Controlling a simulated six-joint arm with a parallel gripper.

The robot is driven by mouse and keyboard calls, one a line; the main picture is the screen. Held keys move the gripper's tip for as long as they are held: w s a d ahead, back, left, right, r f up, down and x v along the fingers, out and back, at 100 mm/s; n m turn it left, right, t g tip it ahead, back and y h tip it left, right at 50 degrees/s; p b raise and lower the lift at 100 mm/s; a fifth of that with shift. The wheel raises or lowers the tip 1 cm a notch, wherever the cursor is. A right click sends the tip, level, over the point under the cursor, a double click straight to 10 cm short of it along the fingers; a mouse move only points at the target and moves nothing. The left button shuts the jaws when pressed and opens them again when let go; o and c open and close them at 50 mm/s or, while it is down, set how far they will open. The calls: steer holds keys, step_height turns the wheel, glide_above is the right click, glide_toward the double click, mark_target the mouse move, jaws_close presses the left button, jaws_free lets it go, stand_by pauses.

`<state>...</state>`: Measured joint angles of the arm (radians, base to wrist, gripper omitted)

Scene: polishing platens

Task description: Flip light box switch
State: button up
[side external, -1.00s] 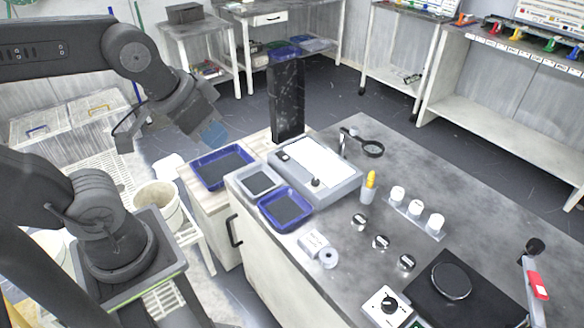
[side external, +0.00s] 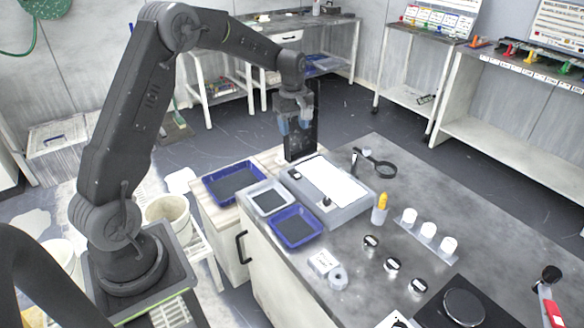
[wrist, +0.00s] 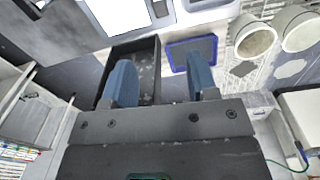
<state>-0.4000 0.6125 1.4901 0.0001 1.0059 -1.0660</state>
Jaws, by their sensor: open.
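The light box (side external: 350,213) is a grey box with a bright white top panel, on the left end of the grey bench. A small black knob (side external: 326,202) stands on its near edge and a dark spot (side external: 295,174) lies near its left corner; I cannot tell which is the switch. The light box's white panel (wrist: 120,14) shows at the top there.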

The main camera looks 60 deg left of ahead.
mark_target(292, 171)
steer(key=shift+n, duration=0.6)
steer(key=f, duration=0.5)
steer(key=a+f, duration=0.1)
steer(key=f, duration=0.5)
steer(key=a+f, duration=0.1)
steer(key=f, duration=0.4)
steer(key=shift+w+f, duration=0.35)
steer(key=shift+w, duration=0.05)
steer(key=shift+c, duration=0.3)
steer(key=c, duration=0.9)
steer(key=shift+o, duration=0.2)
steer(key=shift+d+r+y, duration=0.15)
steer(key=shift+d+y, duration=0.2)
steer(key=shift+y, duration=0.85)
steer(key=o, duration=0.9)
